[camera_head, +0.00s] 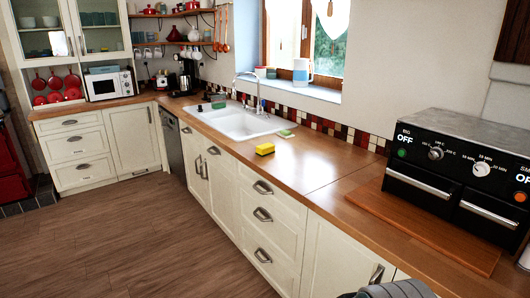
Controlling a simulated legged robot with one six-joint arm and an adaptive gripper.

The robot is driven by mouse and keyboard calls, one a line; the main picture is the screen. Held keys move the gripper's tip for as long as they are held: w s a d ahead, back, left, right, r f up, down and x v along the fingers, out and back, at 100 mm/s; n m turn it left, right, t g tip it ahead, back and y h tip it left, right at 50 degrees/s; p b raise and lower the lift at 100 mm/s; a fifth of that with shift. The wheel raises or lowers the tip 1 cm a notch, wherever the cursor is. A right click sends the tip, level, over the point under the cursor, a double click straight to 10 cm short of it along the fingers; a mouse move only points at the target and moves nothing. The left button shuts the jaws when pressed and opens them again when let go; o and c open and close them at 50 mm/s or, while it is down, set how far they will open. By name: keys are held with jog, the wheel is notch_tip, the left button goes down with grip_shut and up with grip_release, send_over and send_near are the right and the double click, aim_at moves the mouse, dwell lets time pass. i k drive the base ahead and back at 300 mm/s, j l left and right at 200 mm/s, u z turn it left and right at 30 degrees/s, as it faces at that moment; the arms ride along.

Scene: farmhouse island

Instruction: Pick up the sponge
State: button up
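A yellow sponge (265,149) lies flat on the wooden countertop (300,170), just right of the white sink (238,122) and near the counter's front edge. Its lower side looks darker. A smaller pale green item (286,133) lies behind it by the tiled backsplash; I cannot tell whether it is a second sponge or soap. Nothing covers the yellow sponge. I do not make out my gripper's fingers; only a grey rounded shape shows at the bottom edge, and I cannot tell what it is.
A black oven-like appliance (465,165) and a wooden board (425,225) take up the right of the counter. A faucet (258,92) rises behind the sink. The counter between sponge and board is clear. Drawers (265,215) line the front; the wooden floor (140,240) is open.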

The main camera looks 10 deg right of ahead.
aim_at(263, 150)
jog(key=i+j+z, duration=0.15)
jog(key=z, duration=0.35)
jog(key=i+j+z, duration=0.2)
jog(key=z, duration=0.25)
jog(key=i+j+z, duration=0.1)
jog(key=j, duration=0.25)
jog(key=i+j+z, duration=0.25)
jog(key=i+j, duration=0.15)
jog(key=j, duration=0.35)
jog(key=i+j+z, duration=0.15)
jog(key=j, duration=0.2)
jog(key=i+j+z, duration=0.1)
jog(key=j, duration=0.3)
jog(key=i+j, duration=0.1)
jog(key=j, duration=0.3)
jog(key=i+j, duration=0.15)
jog(key=j, duration=0.25)
jog(key=i+j, duration=0.1)
jog(key=j, duration=0.25)
jog(key=i+j, duration=0.1)
jog(key=j, duration=0.3)
jog(key=i+j, duration=0.15)
jog(key=j, duration=0.25)
jog(key=i+j, duration=0.1)
jog(key=j, duration=0.25)
jog(key=i+j+z, duration=0.1)
jog(key=j, duration=0.3)
